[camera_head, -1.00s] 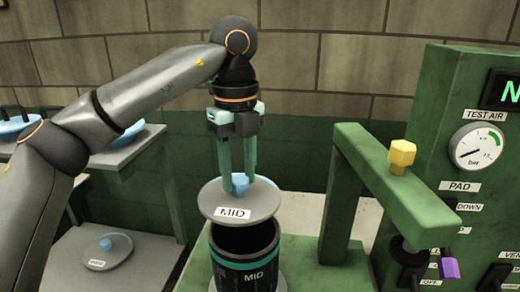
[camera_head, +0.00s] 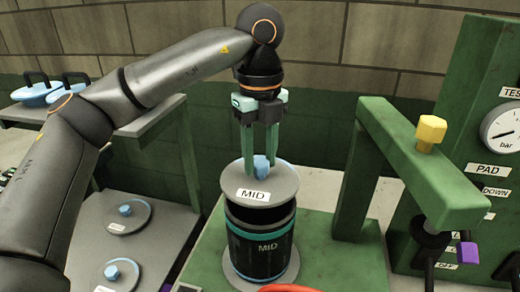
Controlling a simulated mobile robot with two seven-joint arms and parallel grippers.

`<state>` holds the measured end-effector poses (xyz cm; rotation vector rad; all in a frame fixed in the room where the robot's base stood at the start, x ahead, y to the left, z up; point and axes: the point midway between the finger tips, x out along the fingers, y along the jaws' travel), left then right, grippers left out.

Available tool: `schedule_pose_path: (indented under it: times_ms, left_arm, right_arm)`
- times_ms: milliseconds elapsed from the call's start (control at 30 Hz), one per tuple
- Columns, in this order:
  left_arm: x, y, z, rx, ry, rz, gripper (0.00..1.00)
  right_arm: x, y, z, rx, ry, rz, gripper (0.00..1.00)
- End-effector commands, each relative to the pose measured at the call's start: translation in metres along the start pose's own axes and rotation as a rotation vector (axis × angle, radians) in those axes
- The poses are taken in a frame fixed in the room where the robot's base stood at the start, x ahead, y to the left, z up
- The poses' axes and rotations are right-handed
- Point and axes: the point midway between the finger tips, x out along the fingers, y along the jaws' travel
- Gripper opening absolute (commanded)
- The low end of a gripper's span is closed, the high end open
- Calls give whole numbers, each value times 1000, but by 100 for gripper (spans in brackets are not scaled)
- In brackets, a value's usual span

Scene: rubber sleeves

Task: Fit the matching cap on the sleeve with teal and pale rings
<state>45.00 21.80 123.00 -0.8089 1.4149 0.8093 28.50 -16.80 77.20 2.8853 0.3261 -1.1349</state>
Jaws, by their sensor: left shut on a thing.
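The black sleeve (camera_head: 262,263) marked MID, with teal and pale rings, stands upright on a round grey base on the green bench. A grey round cap (camera_head: 260,193) marked MID, with a blue knob, sits over the sleeve's mouth and hides the opening. It looks level and roughly centred; I cannot tell whether it rests fully on the rim. My left gripper (camera_head: 261,168) points down from above, shut on the cap's blue knob. My right gripper is not in view.
A green arm (camera_head: 420,170) with a yellow knob (camera_head: 431,130) stands just right of the sleeve. Two other caps with blue knobs (camera_head: 126,210) lie on a grey shelf at left. A panel with a gauge (camera_head: 508,130) is at far right. A red curved thing (camera_head: 288,288) shows at the bottom edge.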

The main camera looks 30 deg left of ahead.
Motion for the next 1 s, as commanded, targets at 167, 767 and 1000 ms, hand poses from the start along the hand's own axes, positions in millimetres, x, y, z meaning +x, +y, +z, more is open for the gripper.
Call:
schedule_pose_path:
  times_ms: [167, 767, 1000]
  left_arm:
    - [13, 0, 0, 0, 0, -2, 0]
    - [43, 0, 0, 1, -1, -2, 0]
    - [43, 0, 0, 1, 0, -2, 0]
  right_arm:
    - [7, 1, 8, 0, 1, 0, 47]
    - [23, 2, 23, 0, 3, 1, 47]
    - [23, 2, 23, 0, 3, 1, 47]
